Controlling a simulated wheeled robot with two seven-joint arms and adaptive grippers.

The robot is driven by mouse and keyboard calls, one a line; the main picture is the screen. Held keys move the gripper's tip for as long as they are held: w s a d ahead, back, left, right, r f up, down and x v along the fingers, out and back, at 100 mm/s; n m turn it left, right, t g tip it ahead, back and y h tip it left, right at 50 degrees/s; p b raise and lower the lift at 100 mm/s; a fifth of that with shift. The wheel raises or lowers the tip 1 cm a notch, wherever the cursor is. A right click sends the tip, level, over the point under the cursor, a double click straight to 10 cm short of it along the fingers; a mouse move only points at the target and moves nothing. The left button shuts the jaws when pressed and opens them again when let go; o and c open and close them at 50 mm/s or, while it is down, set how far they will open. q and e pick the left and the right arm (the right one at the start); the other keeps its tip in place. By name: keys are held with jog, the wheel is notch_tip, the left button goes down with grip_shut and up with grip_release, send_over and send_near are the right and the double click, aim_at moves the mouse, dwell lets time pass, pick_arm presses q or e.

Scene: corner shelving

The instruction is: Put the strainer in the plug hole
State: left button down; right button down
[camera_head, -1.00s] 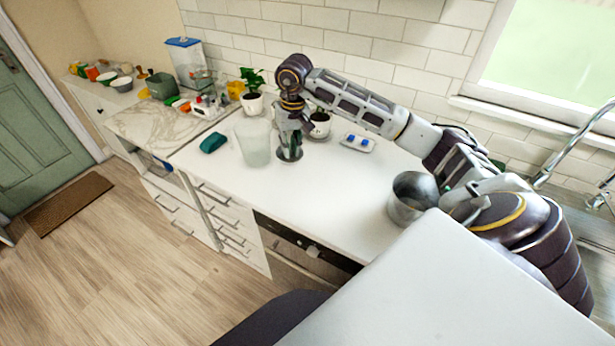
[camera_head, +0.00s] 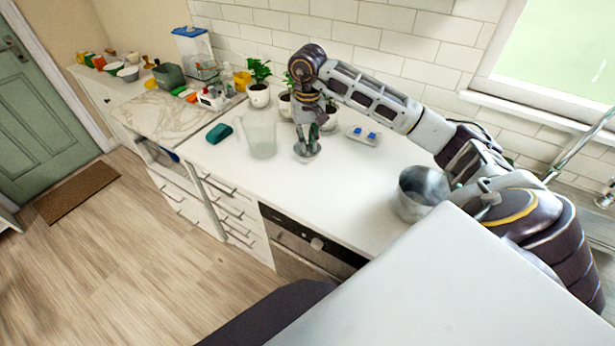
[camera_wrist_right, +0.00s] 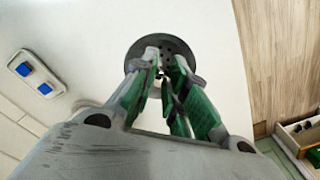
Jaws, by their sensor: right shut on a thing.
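The strainer (camera_head: 306,157) is a small round grey disc with holes. It also shows in the right wrist view (camera_wrist_right: 183,48). My right gripper (camera_head: 308,146) points down over the counter with its fingers shut on the strainer's middle; the green-sided fingers (camera_wrist_right: 162,72) meet there in the wrist view. I cannot tell whether the disc touches the counter or is just above it. Part of a metal sink (camera_head: 600,240) shows at the right edge, behind my arm. The plug hole is not in view. My left gripper is not in view.
A clear jug (camera_head: 261,136) stands left of the strainer, with potted plants (camera_head: 259,95) behind. A white tray with blue pieces (camera_head: 364,136) and a metal pot (camera_head: 420,192) are to the right. A tap (camera_head: 580,145) rises by the sink. The front counter is mostly clear.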

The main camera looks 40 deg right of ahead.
aim_at(307, 154)
jog(key=shift+f, duration=0.1)
jog(key=shift+f+p, duration=0.55)
jog(key=shift+f, duration=2.5)
jog(key=shift+f+p, duration=0.35)
jog(key=shift+f, duration=1.55)
jog(key=shift+f, duration=0.1)
jog(key=c, duration=1.4)
grip_release()
jog(key=shift+c, duration=0.2)
